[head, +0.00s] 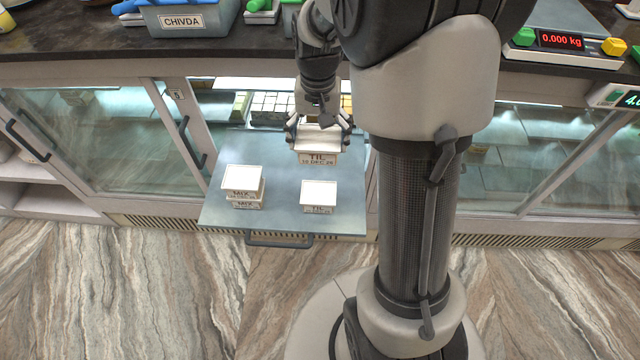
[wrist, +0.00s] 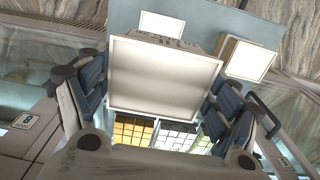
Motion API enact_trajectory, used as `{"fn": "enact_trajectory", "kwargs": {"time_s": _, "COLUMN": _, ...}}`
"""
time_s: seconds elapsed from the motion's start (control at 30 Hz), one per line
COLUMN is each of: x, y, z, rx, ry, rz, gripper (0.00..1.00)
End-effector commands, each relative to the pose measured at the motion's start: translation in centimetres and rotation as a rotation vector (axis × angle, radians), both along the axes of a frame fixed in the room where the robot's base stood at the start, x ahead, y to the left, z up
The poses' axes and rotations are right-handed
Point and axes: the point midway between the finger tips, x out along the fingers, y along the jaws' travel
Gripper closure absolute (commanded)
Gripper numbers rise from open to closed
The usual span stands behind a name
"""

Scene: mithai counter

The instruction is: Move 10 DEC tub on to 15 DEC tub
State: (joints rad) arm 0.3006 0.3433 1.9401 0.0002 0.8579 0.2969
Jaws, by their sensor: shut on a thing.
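My gripper (head: 319,128) is shut on a white-lidded tub (head: 318,144) labelled TIL, 10 DEC, and holds it level above the lowered glass flap. In the wrist view the gripper (wrist: 163,95) has a finger on each side of this tub (wrist: 165,76). A second TIL tub (head: 319,193) sits on the flap, nearer the front edge and below the held tub in the picture; its date is too small to read. Its lid also shows past the held tub in the wrist view (wrist: 163,22). The two tubs are apart.
Two MIX tubs (head: 243,180) stand stacked on the flap (head: 275,220) to the left, and the upper one shows in the wrist view (wrist: 246,59). The open cabinet with sweets (head: 270,105) is behind. The dark counter (head: 100,40) overhangs above.

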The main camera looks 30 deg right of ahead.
Motion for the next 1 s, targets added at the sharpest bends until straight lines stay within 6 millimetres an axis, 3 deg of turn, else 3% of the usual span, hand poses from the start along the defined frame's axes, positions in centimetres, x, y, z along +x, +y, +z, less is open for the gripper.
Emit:
{"fn": "enact_trajectory", "kwargs": {"time_s": 0.03, "x": -0.1, "y": 0.1, "z": -2.0, "rx": 0.001, "ry": 0.005, "rz": 0.001, "gripper": 0.45}}
{"fn": "enact_trajectory", "kwargs": {"time_s": 0.1, "x": -0.1, "y": 0.1, "z": -3.9, "rx": 0.002, "ry": 0.006, "rz": 0.002, "gripper": 0.45}}
{"fn": "enact_trajectory", "kwargs": {"time_s": 0.4, "x": -0.1, "y": 0.1, "z": -10.8, "rx": 0.001, "ry": 0.003, "rz": 0.003, "gripper": 0.45}}
{"fn": "enact_trajectory", "kwargs": {"time_s": 0.67, "x": 0.0, "y": 0.0, "z": -12.7, "rx": 0.000, "ry": 0.000, "rz": 0.003, "gripper": 0.45}}
{"fn": "enact_trajectory", "kwargs": {"time_s": 0.9, "x": 0.0, "y": 0.1, "z": -16.2, "rx": 0.000, "ry": 0.002, "rz": 0.003, "gripper": 0.45}}
{"fn": "enact_trajectory", "kwargs": {"time_s": 1.0, "x": 0.0, "y": 0.0, "z": -16.4, "rx": -0.001, "ry": -0.001, "rz": 0.004, "gripper": 0.45}}
